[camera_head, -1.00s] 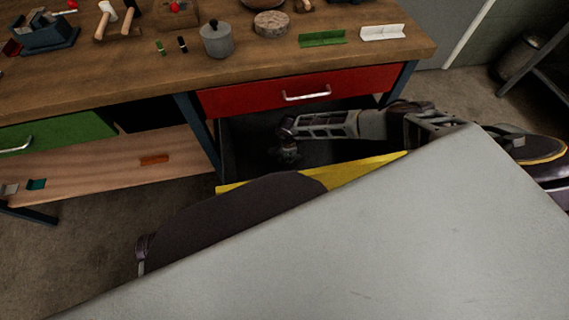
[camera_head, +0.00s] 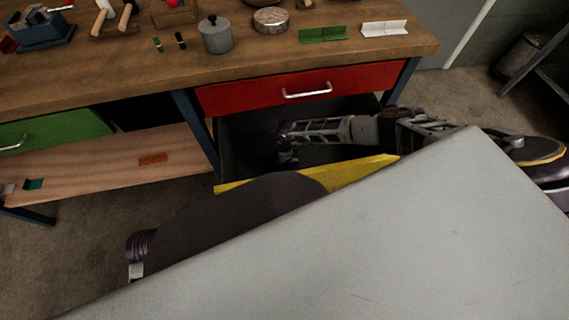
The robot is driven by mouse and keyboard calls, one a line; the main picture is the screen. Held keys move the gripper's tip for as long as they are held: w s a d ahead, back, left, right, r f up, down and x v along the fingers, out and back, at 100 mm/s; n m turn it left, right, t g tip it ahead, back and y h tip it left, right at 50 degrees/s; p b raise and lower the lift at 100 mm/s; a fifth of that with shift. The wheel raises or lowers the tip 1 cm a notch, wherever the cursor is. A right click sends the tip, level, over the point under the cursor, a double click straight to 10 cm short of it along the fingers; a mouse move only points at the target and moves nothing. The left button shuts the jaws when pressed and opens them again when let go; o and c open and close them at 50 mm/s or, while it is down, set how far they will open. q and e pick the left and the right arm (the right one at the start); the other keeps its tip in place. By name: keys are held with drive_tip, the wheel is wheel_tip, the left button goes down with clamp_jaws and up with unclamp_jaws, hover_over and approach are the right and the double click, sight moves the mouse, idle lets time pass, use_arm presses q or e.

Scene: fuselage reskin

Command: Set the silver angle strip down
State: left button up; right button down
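A pale silver-white angle strip (camera_head: 384,30) lies on the wooden bench top at the back right, clear of both arms. A green angle strip (camera_head: 322,35) lies to its left. My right gripper (camera_head: 286,152) reaches in from the right and points down inside the dark open drawer with a yellow front (camera_head: 350,172), below the bench top. Its fingers are small and dark against the drawer, so I cannot tell whether they are open or hold anything. No silver strip can be made out in it. My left gripper is out of view; only a dark part of that arm shows at lower left.
A shut red drawer (camera_head: 350,83) with a silver handle sits directly above the open one. A grey pot (camera_head: 216,36) and a round block (camera_head: 271,20) stand on the bench. A wooden board (camera_head: 105,168) lies low at left. A large grey surface covers the lower right.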

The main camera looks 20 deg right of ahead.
drive_tip(key=c, duration=1.6)
unclamp_jaws()
drive_tip(key=shift+f, duration=0.1)
drive_tip(key=shift+c, duration=0.2)
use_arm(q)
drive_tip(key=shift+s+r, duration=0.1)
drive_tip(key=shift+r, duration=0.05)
